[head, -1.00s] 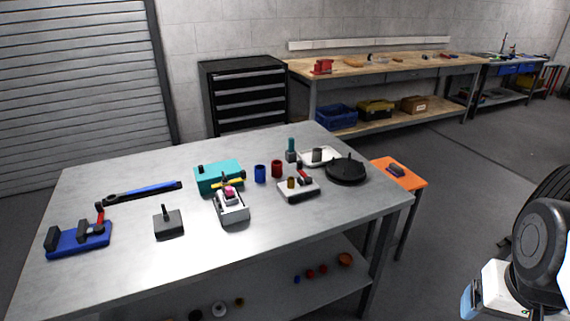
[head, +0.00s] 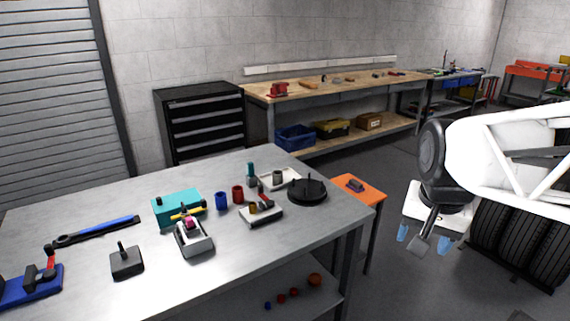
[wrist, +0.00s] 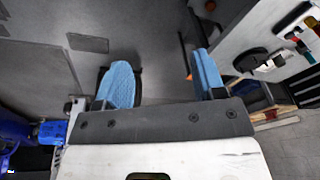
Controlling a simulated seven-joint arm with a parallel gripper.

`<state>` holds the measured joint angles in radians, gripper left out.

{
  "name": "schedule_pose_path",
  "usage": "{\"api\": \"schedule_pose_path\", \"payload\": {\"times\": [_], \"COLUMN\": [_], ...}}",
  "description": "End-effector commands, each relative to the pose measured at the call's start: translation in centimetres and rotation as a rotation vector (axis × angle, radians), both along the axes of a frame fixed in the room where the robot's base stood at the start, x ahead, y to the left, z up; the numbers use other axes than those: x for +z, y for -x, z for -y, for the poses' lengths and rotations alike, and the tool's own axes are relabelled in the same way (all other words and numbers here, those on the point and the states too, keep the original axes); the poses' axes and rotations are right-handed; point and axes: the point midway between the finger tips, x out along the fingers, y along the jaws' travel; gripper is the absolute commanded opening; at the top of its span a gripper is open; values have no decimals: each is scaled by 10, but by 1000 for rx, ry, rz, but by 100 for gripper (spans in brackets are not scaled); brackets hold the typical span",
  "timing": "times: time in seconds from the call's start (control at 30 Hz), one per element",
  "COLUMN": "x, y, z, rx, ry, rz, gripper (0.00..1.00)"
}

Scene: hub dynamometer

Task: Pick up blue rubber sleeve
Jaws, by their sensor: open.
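The blue rubber sleeve (head: 221,201) is a short upright cylinder on the grey metal table (head: 210,273). It stands just left of a red sleeve (head: 238,193) and right of a teal box (head: 176,207). My gripper (head: 413,238) is at the right of the head view, off the table's right side and well away from the sleeve. In the wrist view my gripper (wrist: 160,84) shows two blue finger pads wide apart with nothing between them. I cannot make out the blue sleeve in the wrist view.
A grey fixture (head: 194,239), a sensor-like block (head: 261,213) and a black round plate (head: 307,190) stand near the sleeve. An orange side table (head: 358,190) and stacked tyres (head: 511,240) are at the right. The table's front middle is clear.

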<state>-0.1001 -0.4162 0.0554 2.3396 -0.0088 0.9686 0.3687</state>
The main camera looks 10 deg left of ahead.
Motion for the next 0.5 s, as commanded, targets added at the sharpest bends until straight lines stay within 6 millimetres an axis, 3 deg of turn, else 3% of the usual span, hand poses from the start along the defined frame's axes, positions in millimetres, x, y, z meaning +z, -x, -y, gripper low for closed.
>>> {"api": "schedule_pose_path", "payload": {"times": [0.5], "x": [21], "y": [-115], "z": [-68], "rx": [-219], "ry": [-52], "rz": [-44], "gripper": [63]}}
